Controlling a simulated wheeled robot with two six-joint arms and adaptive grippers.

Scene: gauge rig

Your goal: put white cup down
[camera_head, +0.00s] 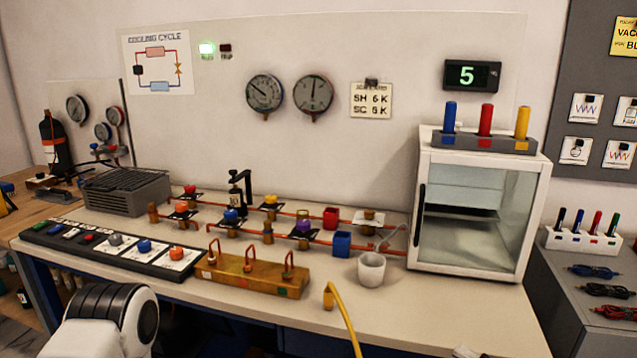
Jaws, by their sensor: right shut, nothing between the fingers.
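The white cup (371,272) stands upright on the bench top, left of the small glass-fronted cabinet and in front of the blue block (341,244). No gripper touches the cup. Only a small pale sliver at the bottom edge (464,352), right of the yellow hose, shows of what seems to be my right gripper. It is well in front of the cup, shut and empty, and its fingers cannot be made out. A white and black link of mine shows at the lower left. My left gripper's fingers are not in view.
The glass-fronted cabinet (480,265) stands right of the cup. Copper pipes with coloured valves run behind it. A brass manifold (252,274) lies to its left. A yellow hose (343,315) rises at the front edge. Bench top (440,312) in front of the cabinet is clear.

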